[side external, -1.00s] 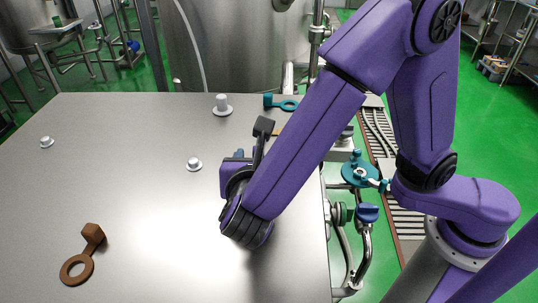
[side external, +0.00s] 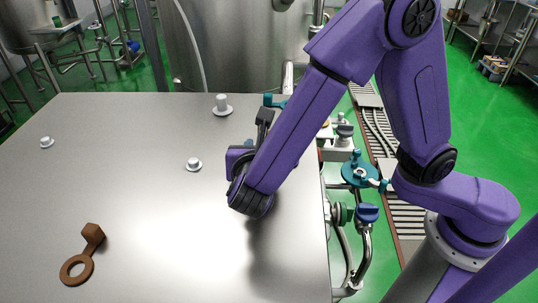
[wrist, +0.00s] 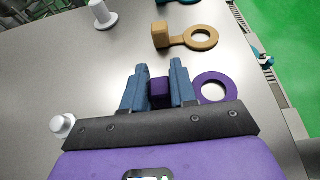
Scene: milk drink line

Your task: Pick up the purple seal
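The purple seal shows in the wrist view as a block (wrist: 160,92) with a flat ring (wrist: 211,87) out to the right. My gripper (wrist: 160,80) has its two blue fingers on either side of the block, with no clear gap, and looks shut on it. The ring stays outside the fingers, past the right one. The frames do not clearly show whether the seal is off the table. In the side view my gripper (side external: 248,146) is low over the right part of the table; my arm hides the fingertips and the seal.
A tan seal (wrist: 202,39) lies beyond the purple one, with a teal seal (side external: 270,99) farther back. A brown seal (side external: 76,269) lies front left. White knobbed pieces (side external: 222,106) (side external: 194,164) (side external: 46,142) stand on the metal table (side external: 130,130). Valves and pipes (side external: 362,174) line its right edge.

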